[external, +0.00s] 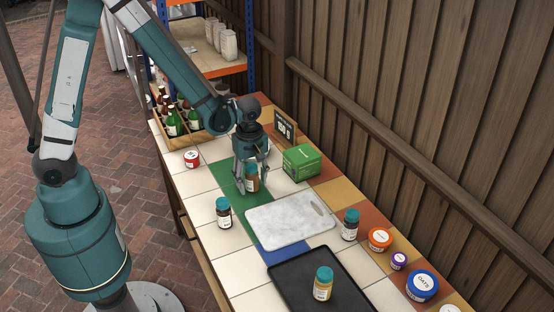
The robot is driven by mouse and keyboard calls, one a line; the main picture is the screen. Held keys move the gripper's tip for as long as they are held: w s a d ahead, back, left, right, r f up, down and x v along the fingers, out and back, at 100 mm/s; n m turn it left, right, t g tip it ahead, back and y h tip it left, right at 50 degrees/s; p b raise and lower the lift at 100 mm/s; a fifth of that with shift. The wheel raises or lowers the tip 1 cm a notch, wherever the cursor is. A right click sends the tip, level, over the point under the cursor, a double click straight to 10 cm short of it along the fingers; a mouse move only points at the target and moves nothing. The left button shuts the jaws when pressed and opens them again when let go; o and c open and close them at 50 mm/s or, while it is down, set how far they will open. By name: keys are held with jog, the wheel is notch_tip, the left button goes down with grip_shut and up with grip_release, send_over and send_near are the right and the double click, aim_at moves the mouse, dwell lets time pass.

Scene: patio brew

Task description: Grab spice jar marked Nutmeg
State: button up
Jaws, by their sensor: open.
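Several spice jars with teal lids stand upright on the tiled table; their labels are too small to read, so I cannot tell which is Nutmeg. One brown jar (252,184) stands on the green tiles, below my gripper (252,177). My gripper points down and is open, its fingers appearing on either side of this jar's upper part; I cannot tell whether they touch it. A dark jar (223,217) stands on white tiles to the left. Another dark jar (350,230) stands right of the cutting board. A yellowish jar (323,290) stands on the black tray (285,272).
The marble cutting board (290,221) lies mid-table. A green box (302,163) and a dark sign (284,128) stand behind my gripper. A red-labelled tub (191,159), a bottle crate (207,125), and orange (380,240), purple (398,261) and blue-lidded (422,286) tubs stand around.

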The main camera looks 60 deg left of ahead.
aim_at(251, 166)
dwell(0.4)
jog(key=c, duration=1)
jog(key=shift+r, duration=0.15)
jog(key=shift+r+p, duration=1.05)
jog(key=shift+r, duration=3.8)
